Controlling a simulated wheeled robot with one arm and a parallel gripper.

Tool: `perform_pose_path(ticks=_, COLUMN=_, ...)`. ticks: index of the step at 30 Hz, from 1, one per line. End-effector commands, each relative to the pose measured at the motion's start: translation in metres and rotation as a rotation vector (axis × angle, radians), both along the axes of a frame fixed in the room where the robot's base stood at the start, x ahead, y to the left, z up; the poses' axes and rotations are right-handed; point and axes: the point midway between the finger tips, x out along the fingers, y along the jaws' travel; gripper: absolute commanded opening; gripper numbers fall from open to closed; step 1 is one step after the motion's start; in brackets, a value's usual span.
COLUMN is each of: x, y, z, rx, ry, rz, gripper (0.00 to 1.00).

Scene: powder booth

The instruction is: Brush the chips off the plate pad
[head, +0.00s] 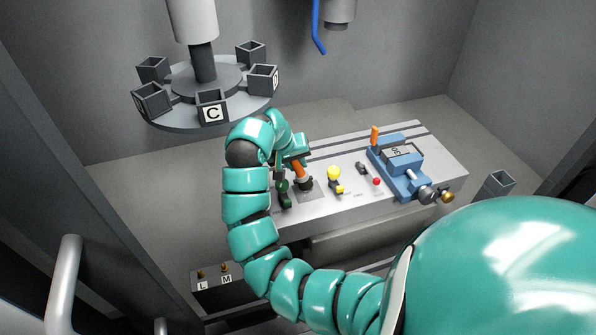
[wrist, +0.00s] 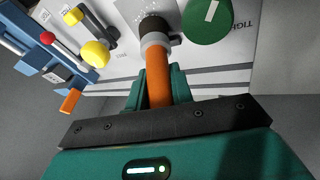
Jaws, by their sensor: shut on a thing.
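A brush with an orange handle (head: 299,169) is held in my gripper (head: 295,153), which is shut on the handle. In the wrist view the orange handle (wrist: 158,82) runs between my gripper's fingers (wrist: 158,76) up to a grey collar and dark bristles (wrist: 153,24). The bristle end is down at the plate pad (head: 316,191), a darker grey square on the machine table. The pad also shows in the wrist view (wrist: 122,12), partly hidden by the brush. Small pale specks, perhaps chips, show near the bristles. I cannot tell whether the bristles touch the pad.
A green knob (wrist: 207,18) stands close beside the brush. A carousel (head: 180,115) with several cups hangs at upper left.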

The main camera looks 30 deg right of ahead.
Motion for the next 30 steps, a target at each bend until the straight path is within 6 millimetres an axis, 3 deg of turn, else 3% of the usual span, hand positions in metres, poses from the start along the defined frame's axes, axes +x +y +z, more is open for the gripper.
perform_pose_path(ticks=14, x=0.007, y=0.000, z=0.003, rx=0.001, ry=-0.003, rz=0.005, gripper=0.00)
perform_pose_path(ticks=30, x=-0.024, y=0.007, z=0.000, rx=0.001, ry=-0.001, rz=0.003, gripper=0.00)
